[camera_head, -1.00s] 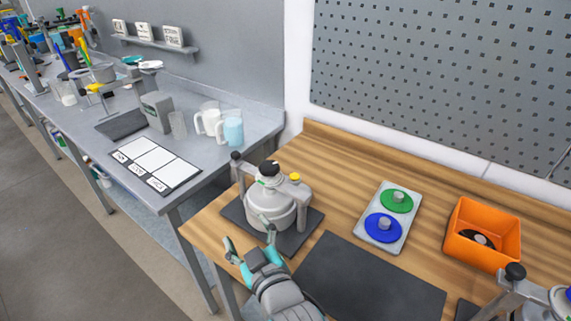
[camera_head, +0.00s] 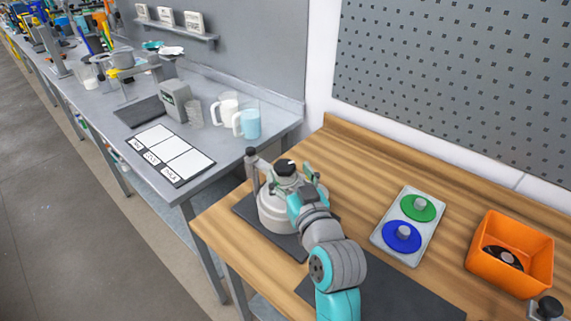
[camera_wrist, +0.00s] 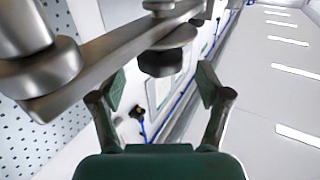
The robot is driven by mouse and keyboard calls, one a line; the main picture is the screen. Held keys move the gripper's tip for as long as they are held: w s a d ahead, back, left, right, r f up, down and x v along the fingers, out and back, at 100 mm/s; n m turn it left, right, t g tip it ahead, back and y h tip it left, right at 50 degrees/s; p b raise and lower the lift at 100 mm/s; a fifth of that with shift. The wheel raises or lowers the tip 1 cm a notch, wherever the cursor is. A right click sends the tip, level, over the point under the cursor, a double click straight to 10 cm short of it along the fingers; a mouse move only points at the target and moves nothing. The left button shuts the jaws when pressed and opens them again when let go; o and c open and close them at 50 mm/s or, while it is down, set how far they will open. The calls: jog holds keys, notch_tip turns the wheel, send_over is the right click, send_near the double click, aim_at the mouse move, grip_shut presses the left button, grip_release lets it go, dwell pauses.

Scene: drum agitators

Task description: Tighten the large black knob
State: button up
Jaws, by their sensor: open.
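The drum agitator stands on a dark mat at the left of the wooden bench, with a pale rounded drum (camera_head: 272,212) and a clamp arm above it. A large black knob (camera_head: 285,167) sits at the top of it. My gripper (camera_head: 300,184) is close beside the knob, on its right and near side, and hides part of the drum and clamp arm. In the wrist view my open gripper (camera_wrist: 161,86) has its two green pads apart. A dark round knob (camera_wrist: 160,63) shows between and beyond them, against a metal bar (camera_wrist: 105,50). I see no contact.
A grey tray (camera_head: 386,243) with a green and a blue disc lies right of my arm. An orange bin (camera_head: 482,265) with a black disc inside stands farther right. Another black knob (camera_head: 549,307) shows at the lower right corner. A grey bench with mugs is at the left.

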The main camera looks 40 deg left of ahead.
aim_at(288, 173)
jog(key=shift+x, duration=1.75)
jog(key=c, duration=1.2)
